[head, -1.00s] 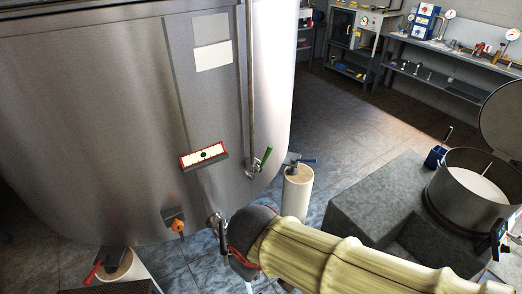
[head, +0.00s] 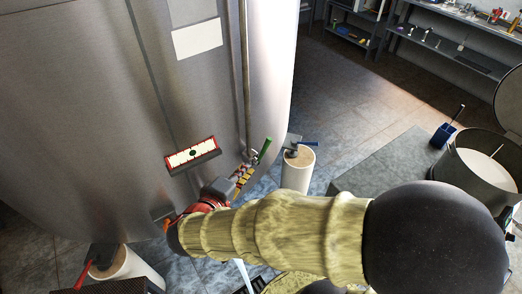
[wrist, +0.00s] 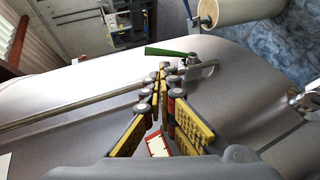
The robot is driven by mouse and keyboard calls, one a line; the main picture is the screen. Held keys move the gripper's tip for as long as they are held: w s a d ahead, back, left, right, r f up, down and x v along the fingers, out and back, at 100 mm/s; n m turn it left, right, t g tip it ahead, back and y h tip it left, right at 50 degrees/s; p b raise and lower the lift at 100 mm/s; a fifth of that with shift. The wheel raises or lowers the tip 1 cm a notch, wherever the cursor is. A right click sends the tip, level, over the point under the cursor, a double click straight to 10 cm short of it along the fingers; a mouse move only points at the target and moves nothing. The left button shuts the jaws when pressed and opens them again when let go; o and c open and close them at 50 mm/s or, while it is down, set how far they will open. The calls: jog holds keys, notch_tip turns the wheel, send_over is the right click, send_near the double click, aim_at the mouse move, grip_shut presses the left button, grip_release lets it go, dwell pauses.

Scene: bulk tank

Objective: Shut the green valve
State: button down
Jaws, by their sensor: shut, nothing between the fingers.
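The green valve's handle (head: 264,149) sits at the lower end of the thin vertical pipe on the steel tank. It slants up and to the right in the head view. In the wrist view the green handle (wrist: 170,52) lies just beyond my fingertips, with its metal valve body (wrist: 198,68) to the right. My gripper (head: 250,163) is shut and empty, its tips close beside the valve. The wrist view shows the gripper (wrist: 163,76) with fingertips together; I cannot tell whether they touch the valve.
The steel tank (head: 80,110) fills the left, with a red-framed gauge plate (head: 193,154). A blue-handled valve (head: 304,144) is by a pale cylindrical leg (head: 298,170). A red handle (head: 83,272) is at lower left. An open drum (head: 480,165) stands at right.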

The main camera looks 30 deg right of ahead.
aim_at(265, 148)
jog(key=b+x, duration=0.3)
jog(key=x, duration=0.9)
jog(key=shift+s+f, duration=0.1)
jog(key=shift+w+d+f+b, duration=0.1)
jog(key=shift+w+d+b, duration=0.25)
jog(key=shift+d, duration=0.1)
jog(key=shift+w+d, duration=0.1)
jog(key=shift+d+y, duration=0.15)
jog(key=shift+y, duration=0.15)
